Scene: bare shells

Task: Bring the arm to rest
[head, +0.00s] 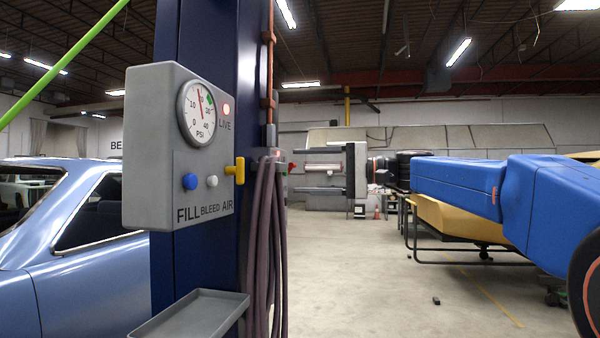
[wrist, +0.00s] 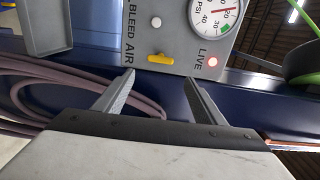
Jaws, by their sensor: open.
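My gripper (head: 300,170) is open and empty. It shows in the head view right of the air panel (head: 140,160), fingers pointing left, with my blue arm reaching in from the right. In the wrist view my gripper (wrist: 160,77) has its fingers spread below the yellow lever (wrist: 160,59), with nothing between them.
The panel carries a gauge (head: 199,112), a lit LIVE lamp (head: 226,110), a blue button (head: 190,181) and a white button (head: 211,181). A purple hose (head: 265,240) hangs beside a grey tray (head: 190,318). A blue car (head: 80,250) stands left. Floor right of the post is mostly clear.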

